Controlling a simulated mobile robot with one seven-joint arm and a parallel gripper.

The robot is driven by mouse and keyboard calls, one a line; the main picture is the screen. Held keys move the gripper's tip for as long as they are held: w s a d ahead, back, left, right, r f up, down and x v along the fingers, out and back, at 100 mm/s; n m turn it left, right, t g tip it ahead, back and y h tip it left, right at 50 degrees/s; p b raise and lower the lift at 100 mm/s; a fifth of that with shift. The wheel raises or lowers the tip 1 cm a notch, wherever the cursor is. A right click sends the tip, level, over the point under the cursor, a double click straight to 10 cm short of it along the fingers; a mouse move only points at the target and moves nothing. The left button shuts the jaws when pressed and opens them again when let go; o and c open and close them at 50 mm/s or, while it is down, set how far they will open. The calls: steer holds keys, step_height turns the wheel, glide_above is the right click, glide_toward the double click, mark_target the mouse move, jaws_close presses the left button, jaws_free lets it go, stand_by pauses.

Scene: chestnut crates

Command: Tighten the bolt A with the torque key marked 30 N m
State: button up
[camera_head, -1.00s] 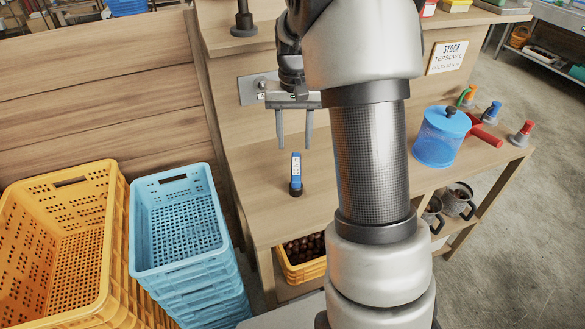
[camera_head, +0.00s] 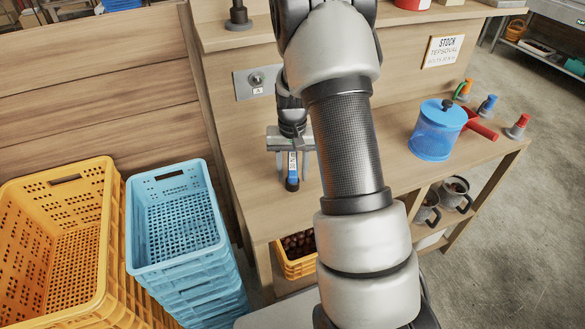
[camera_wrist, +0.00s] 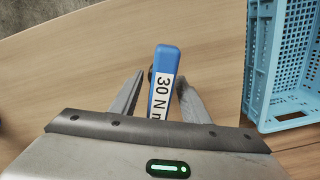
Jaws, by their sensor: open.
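The blue torque key (camera_head: 292,172) stands upright on the bench, and its white label reads 30 N m in the wrist view (camera_wrist: 163,88). My gripper (camera_head: 292,165) is lowered over it, with one finger on each side. In the wrist view my gripper (camera_wrist: 158,82) is open, with a gap showing beside the key. Bolt A (camera_head: 257,78) sits on a grey metal plate marked A on the upright back panel, above and left of my gripper.
Blue crates (camera_head: 165,178) and yellow crates (camera_head: 112,200) are stacked left of the bench (camera_head: 240,190). A blue lidded jar (camera_head: 432,138), a red-handled thing (camera_head: 480,130) and several coloured-top pieces stand at the bench's right. A STOCK sign (camera_head: 444,51) hangs on the panel.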

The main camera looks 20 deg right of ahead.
jaws_close()
steer(key=shift+r, duration=0.1)
step_height(320, 180, up, 10)
steer(key=shift+f, duration=0.1)
stand_by(0.5)
